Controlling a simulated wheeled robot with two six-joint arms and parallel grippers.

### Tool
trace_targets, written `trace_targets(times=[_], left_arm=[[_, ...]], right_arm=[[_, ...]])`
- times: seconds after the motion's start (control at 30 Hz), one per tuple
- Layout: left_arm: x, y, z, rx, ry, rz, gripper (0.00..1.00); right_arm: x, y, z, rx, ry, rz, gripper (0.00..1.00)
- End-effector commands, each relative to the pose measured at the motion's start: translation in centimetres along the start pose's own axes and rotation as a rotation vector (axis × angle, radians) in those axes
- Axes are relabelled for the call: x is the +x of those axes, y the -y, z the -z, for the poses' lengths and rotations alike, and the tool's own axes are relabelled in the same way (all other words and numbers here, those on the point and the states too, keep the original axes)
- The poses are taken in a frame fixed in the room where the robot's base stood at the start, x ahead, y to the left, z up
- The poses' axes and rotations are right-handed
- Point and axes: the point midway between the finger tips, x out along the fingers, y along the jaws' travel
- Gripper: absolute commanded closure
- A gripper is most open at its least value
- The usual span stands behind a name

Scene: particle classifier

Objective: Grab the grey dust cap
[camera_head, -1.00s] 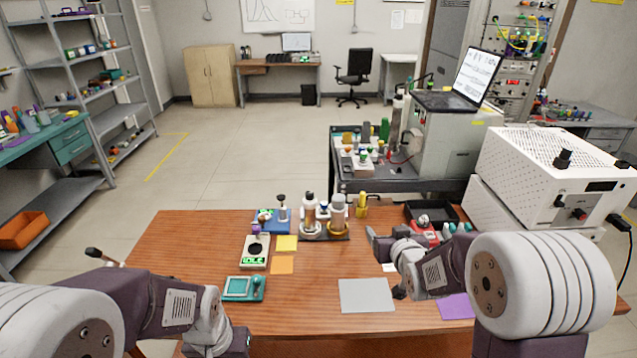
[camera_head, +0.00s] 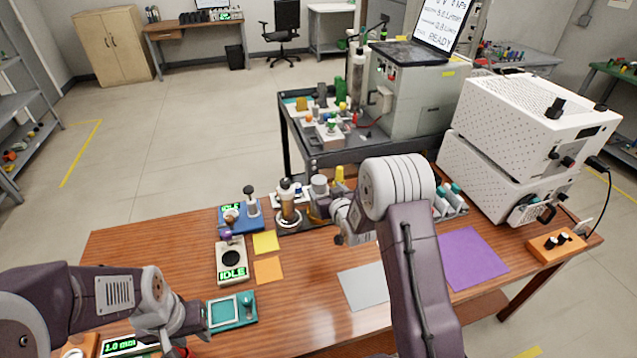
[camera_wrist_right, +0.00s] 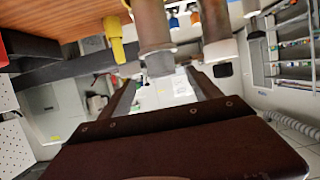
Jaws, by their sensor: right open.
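The grey dust cap (camera_head: 320,181) appears to be the light grey top of the right one of two upright cylinders on a dark stand (camera_head: 297,222). In the right wrist view, which is upside down, the grey cap (camera_wrist_right: 160,63) shows on the end of a brownish cylinder. My right gripper (camera_head: 343,218) is just right of the stand. Its open fingers (camera_wrist_right: 163,88) frame a view toward the cap in the wrist view; nothing is between them. My left gripper (camera_head: 182,330) is low at the left, near the teal box, and its jaws cannot be made out.
A yellow-topped piece (camera_head: 339,175) stands close behind the grey cap, and the other cylinder (camera_head: 287,200) stands left of it. A scale reading IDLE (camera_head: 231,260) is left. A grey mat (camera_head: 364,287) and purple mat (camera_head: 470,258) lie flat at the right.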

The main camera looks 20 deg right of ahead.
Motion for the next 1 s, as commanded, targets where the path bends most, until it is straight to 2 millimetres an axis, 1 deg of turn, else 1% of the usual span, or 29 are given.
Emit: trace_targets(times=[0.03,0.1,0.27,0.4,0.53,0.63,0.8,0.83,0.87,0.9,0.97,1.0], left_arm=[[-0.2,0.0,0.0,0.0,0.0,0.0,0.64],[-0.2,0.0,0.1,0.0,0.0,0.0,0.64],[-0.3,0.0,0.1,0.0,0.0,0.0,0.64],[-0.9,0.0,0.1,0.0,0.0,0.0,0.64],[-0.9,0.0,0.1,0.0,0.0,0.0,0.64],[-0.9,0.0,0.1,0.0,0.0,0.0,0.64],[-0.9,0.0,0.1,0.0,0.0,0.0,0.64],[-0.9,0.0,0.1,0.0,0.0,0.0,0.64],[-0.9,0.0,0.1,0.0,0.0,0.0,0.64],[-0.9,0.0,0.1,0.0,0.0,0.0,0.64],[-0.9,0.0,0.1,0.0,0.0,0.0,0.64],[-0.9,0.0,0.1,0.0,0.0,0.0,0.64]], right_arm=[[0.7,0.0,0.1,0.0,0.0,0.0,0.27],[1.3,0.0,0.1,0.0,0.0,0.0,0.27],[1.9,0.0,0.2,0.0,0.0,0.0,0.27],[4.3,0.2,0.8,0.0,-0.001,0.001,0.27],[6.2,0.2,0.6,0.0,0.0,0.0,0.27],[6.7,0.2,0.7,0.0,0.0,0.0,0.27],[6.7,0.2,0.7,0.0,0.0,0.0,0.27],[6.7,0.2,0.7,0.0,0.0,0.0,0.33],[6.7,0.2,0.7,0.0,0.0,0.0,0.41],[6.7,0.2,0.7,0.0,0.0,0.0,0.52],[6.7,0.2,0.7,0.0,0.0,0.0,0.69],[6.7,0.2,0.7,0.0,0.0,0.0,0.8]])
